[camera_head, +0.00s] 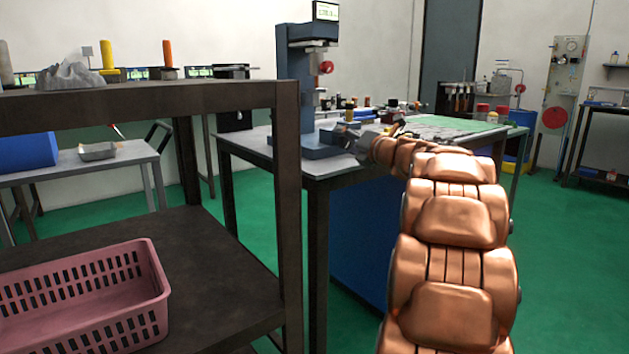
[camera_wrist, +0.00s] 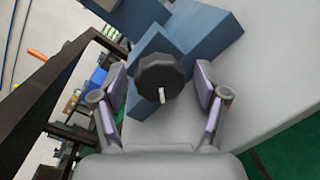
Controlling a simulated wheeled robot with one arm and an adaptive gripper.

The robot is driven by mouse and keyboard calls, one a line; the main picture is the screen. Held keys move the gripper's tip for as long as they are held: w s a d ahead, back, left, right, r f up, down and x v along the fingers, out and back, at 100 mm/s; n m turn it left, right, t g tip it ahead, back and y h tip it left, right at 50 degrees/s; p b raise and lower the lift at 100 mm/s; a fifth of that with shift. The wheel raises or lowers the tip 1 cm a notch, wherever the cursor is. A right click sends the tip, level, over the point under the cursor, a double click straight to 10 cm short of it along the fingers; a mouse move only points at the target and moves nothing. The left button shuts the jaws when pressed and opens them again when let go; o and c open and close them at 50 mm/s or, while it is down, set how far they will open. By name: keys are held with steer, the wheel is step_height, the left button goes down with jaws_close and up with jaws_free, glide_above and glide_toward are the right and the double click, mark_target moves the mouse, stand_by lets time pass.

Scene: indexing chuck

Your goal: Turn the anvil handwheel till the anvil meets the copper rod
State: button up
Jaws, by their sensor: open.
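The blue-grey machine (camera_head: 308,105) stands on the near left part of the workbench, with a small screen on top and a red knob (camera_head: 326,67) on its column. In the wrist view a dark round handwheel (camera_wrist: 160,76) with a short pale handle sits on the machine's blue base (camera_wrist: 200,35). My gripper (camera_wrist: 161,88) is open, its two fingers on either side of the handwheel with a visible gap on each side. In the head view my gripper (camera_head: 368,143) is small beside the base. I cannot make out the anvil or the copper rod.
The workbench (camera_head: 270,150) carries several small items and a green mat (camera_head: 445,123) behind my arm. A dark shelf rack (camera_head: 230,97) stands close on the left, with a pink basket (camera_head: 90,300) on its lower shelf. Green floor is open at the right.

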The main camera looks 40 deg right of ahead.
steer(key=shift+f+n+b, duration=0.15)
steer(key=shift+n+b, duration=0.35)
steer(key=shift+b, duration=0.3)
